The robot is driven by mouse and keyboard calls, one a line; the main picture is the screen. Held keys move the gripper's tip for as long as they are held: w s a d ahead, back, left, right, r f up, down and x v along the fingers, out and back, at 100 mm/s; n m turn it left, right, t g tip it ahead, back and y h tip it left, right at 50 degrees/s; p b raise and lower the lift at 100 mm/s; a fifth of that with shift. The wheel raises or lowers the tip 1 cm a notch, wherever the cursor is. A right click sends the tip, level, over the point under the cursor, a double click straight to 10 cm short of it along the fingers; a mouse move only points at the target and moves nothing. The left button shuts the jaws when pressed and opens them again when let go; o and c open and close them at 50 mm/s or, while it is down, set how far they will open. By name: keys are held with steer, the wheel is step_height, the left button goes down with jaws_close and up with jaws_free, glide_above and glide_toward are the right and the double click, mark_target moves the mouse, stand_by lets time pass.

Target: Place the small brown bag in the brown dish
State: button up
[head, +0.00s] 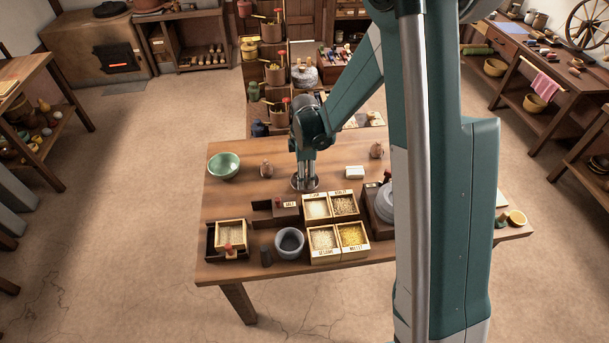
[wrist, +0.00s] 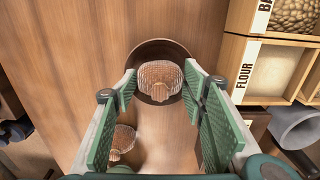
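The brown dish (head: 297,187) is round and dark and sits on the table beneath my gripper (head: 305,178). In the wrist view the dish (wrist: 150,48) lies at the fingertips. A small brown bag (wrist: 160,78) with a tied neck is between the two green finger pads of my gripper (wrist: 160,75), filling the gap, and overlaps the dish. Whether it touches the dish bottom is not clear. My fingers hide this bag in the head view. Another brown bag (head: 266,169) stands left of the dish, and a further one (head: 376,150) stands at the back right.
A green bowl (head: 223,166) stands at the left. In front are grain boxes (head: 340,241), a grey bowl (head: 290,243) and a dark tray (head: 212,239). A white block (head: 355,172) lies right of the dish. Bare table (head: 232,197) shows at left.

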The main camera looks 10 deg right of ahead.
steer(key=shift+o, duration=1.2)
steer(key=shift+r, duration=0.25)
steer(key=shift+r+p, duration=0.2)
steer(key=shift+p, duration=0.15)
step_height(320, 180, up, 12)
steer(key=p, duration=0.2)
